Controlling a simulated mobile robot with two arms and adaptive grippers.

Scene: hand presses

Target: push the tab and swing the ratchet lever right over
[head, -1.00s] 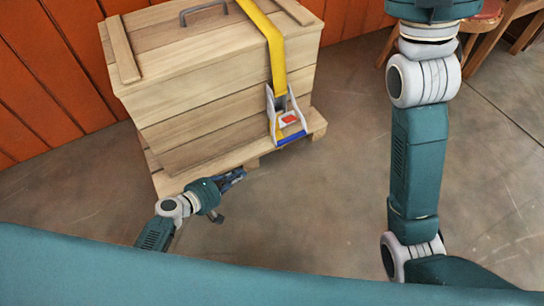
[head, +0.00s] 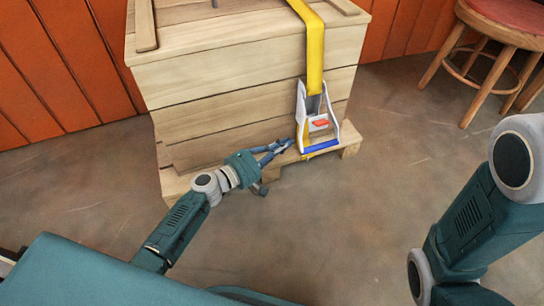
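The ratchet (head: 318,115) hangs on the front of a wooden crate, on a yellow strap (head: 314,50). It has a pale metal frame and a red tab (head: 321,123) in its middle. Its lever ends at the bottom in a blue handle bar (head: 321,147), low near the pallet. My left gripper (head: 285,147) is just left of the blue bar, its fingers pointing right toward it. The fingers look parted, with nothing seen between them; contact with the lever cannot be made out. My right arm stands at the right edge, and its gripper is out of the picture.
The wooden crate (head: 230,75) sits on a pallet (head: 349,140) against an orange plank wall (head: 60,70). A stool with a red seat (head: 505,20) stands at the upper right. The concrete floor (head: 350,210) in front and to the right is clear.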

